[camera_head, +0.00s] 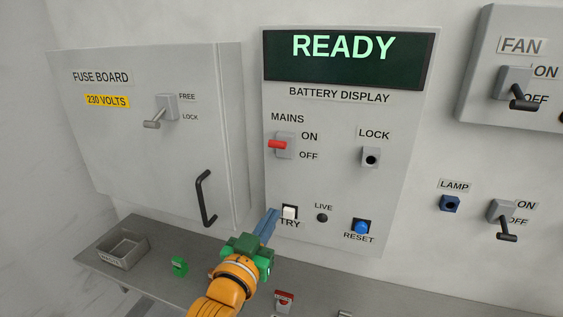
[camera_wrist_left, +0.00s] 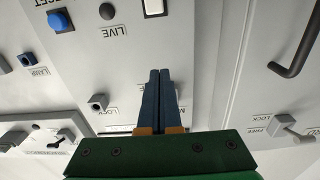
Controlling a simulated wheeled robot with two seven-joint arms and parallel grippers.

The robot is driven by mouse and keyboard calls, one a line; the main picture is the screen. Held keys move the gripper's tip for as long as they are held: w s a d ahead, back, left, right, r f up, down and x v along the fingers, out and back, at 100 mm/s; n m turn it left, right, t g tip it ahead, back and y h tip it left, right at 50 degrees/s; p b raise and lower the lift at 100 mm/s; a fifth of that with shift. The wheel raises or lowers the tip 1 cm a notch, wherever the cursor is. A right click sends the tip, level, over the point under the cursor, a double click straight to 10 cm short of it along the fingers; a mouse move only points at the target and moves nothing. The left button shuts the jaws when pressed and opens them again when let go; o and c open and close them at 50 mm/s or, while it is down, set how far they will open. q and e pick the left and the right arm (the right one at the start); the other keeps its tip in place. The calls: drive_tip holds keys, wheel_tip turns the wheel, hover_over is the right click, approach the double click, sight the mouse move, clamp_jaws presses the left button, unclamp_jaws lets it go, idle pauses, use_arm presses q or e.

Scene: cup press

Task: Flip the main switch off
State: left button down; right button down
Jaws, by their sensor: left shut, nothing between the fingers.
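The main switch (camera_head: 284,145) is a grey block with a red lever under the label MAINS, with ON above and OFF below. Its red lever sticks out to the left, close to level. My left gripper (camera_head: 270,220) is shut and empty, below the switch and just left of the white TRY button (camera_head: 289,212). In the left wrist view its blue fingers (camera_wrist_left: 160,76) lie together over the panel. The main switch does not show there; the fingers and green gripper body cover part of the panel. My right gripper is out of view.
The display (camera_head: 346,60) reads READY. The fuse board (camera_head: 135,150) with its black handle (camera_head: 204,198) stands out at left. A blue RESET button (camera_head: 361,227) is at lower right. The shelf below holds a grey bin (camera_head: 123,252), a green padlock (camera_head: 179,267) and a red one (camera_head: 284,301).

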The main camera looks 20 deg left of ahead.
sight(275, 143)
use_arm(q)
drive_tip(key=s+r+t, duration=0.3)
drive_tip(key=r+t, duration=0.1)
drive_tip(key=r, duration=1)
drive_tip(key=shift+a+r+n+t, duration=0.2)
drive_tip(key=shift+a+n+t, duration=0.1)
drive_tip(key=shift+a+n, duration=0.1)
drive_tip(key=p+x, duration=0.4)
drive_tip(key=x, duration=0.6)
drive_tip(key=f, duration=0.2)
drive_tip(key=s+f+p, duration=0.1)
drive_tip(key=f, duration=0.1)
drive_tip(key=shift+f, duration=0.1)
